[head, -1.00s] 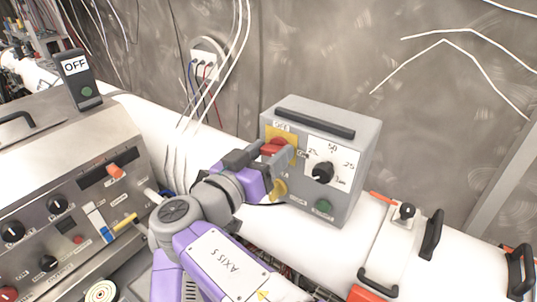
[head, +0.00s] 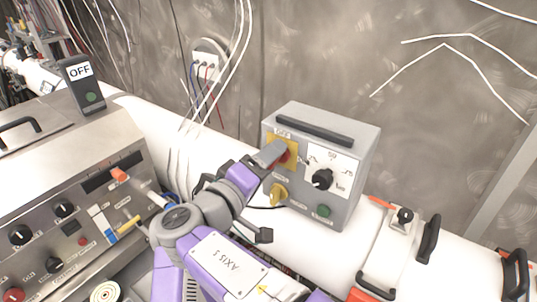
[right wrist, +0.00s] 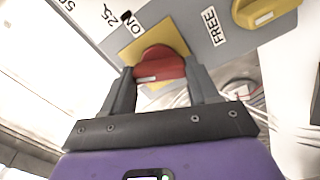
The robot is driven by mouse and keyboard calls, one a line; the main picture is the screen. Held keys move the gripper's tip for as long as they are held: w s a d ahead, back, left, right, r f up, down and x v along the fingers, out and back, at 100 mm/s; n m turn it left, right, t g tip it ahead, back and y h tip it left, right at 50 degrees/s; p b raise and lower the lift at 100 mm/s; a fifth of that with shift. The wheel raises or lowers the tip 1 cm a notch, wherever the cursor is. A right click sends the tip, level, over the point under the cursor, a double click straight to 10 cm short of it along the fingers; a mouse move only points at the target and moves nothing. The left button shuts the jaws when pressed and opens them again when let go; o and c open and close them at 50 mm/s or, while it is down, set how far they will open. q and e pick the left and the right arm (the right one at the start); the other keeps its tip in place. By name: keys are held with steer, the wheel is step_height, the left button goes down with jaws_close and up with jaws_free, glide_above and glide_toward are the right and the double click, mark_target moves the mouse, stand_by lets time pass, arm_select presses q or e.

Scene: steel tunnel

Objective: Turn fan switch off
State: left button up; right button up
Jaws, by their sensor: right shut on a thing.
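The fan switch is a red rotary knob (head: 286,158) on a yellow plate (head: 292,146) on the front of a grey control box (head: 345,202). My right gripper (head: 278,154) is at the knob, and one finger covers much of it in the head view. In the right wrist view the red knob (right wrist: 158,66) sits between the two fingers (right wrist: 160,80), which are shut on it. An "ON" label (right wrist: 136,24) is beside the yellow plate there. An "OFF" label is above the plate in the head view. The knob's exact pointing is partly hidden. My left gripper is out of view.
The box also carries a black dial (head: 322,179), a yellow knob (head: 279,193) and a green button (head: 323,211). It stands on a white pipe (head: 155,125). White clamps (head: 392,248) are at the right.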

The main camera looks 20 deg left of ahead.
steer(key=shift+f+n+p, duration=0.1)
steer(key=shift+n+p, duration=1.15)
steer(key=shift+n, duration=1.05)
steer(key=o, duration=1.1)
steer(key=shift+c, duration=0.2)
steer(key=v, duration=0.7)
steer(key=shift+s+a, duration=0.15)
steer(key=shift+s, duration=0.15)
